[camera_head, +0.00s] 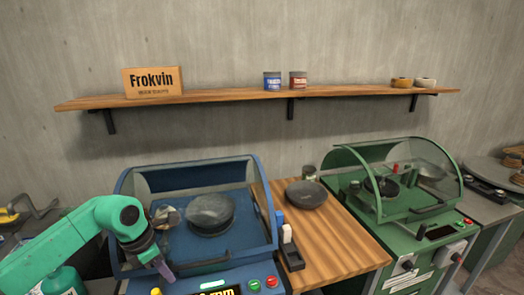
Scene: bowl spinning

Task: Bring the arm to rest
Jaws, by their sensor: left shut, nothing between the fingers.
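My left arm comes in from the lower left, green with a dark wrist. My left gripper (165,271) points down at the front edge of the blue spinning machine (262,203). It is shut and holds nothing. Inside the blue machine, under its clear cover, sits a dark round bowl-like piece (210,213). A greyish rounded part (165,217) is just left of that piece, beside my wrist. My right gripper is out of the picture.
A dark bowl (306,194) lies on the wooden table (345,250) between the blue machine and a green machine (408,215). A wall shelf (230,96) holds a Frokvin box (152,81) and two cans. Buttons (254,285) line the blue machine's front.

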